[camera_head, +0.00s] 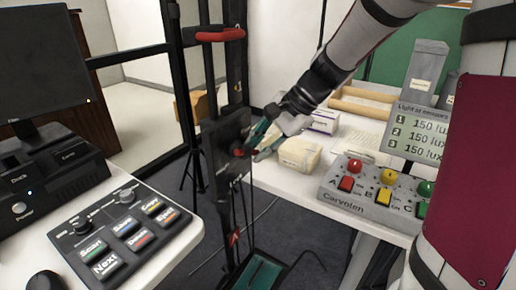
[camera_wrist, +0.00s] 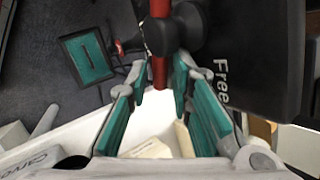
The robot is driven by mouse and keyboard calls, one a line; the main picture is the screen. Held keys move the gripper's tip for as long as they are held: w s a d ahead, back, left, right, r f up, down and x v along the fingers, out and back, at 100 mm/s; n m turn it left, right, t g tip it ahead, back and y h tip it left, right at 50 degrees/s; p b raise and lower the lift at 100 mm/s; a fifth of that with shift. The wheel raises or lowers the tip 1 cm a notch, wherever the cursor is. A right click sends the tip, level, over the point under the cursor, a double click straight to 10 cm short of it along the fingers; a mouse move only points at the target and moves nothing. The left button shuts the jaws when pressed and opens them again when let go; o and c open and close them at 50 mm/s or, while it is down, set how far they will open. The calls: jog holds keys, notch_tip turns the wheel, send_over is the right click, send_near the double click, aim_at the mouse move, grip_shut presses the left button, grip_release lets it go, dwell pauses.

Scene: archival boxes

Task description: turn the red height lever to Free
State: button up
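The red height lever (camera_wrist: 160,68) shows in the wrist view, pointing from a round black hub (camera_wrist: 162,37) down between my fingertips. The white word "Free" (camera_wrist: 222,70) is on the black panel (camera_wrist: 255,50) to the right of the lever. My gripper (camera_wrist: 160,88) has teal finger pads on both sides of the lever's end, with a gap visible on each side. In the head view, my gripper (camera_head: 257,138) is at the front of the black panel (camera_head: 226,165), and only a small red part of the lever (camera_head: 238,152) shows.
The panel belongs to a black upright frame with a red top handle (camera_head: 220,35) and a teal base plate (camera_head: 262,273). A right-hand table holds cream boxes (camera_head: 299,155) and a button console (camera_head: 372,192). A left table holds another button panel (camera_head: 122,228).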

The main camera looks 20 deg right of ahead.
grip_shut()
jog(key=shift+s+a+r+n+t+h, duration=0.1)
jog(key=shift+r+n+t+h, duration=0.35)
jog(key=shift+t+h, duration=0.5)
jog(key=shift+s+a+r+n+t+h, duration=0.1)
jog(key=shift+r+n+t+h, duration=0.4)
jog(key=shift+h, duration=0.65)
jog(key=shift+w, duration=0.1)
grip_release()
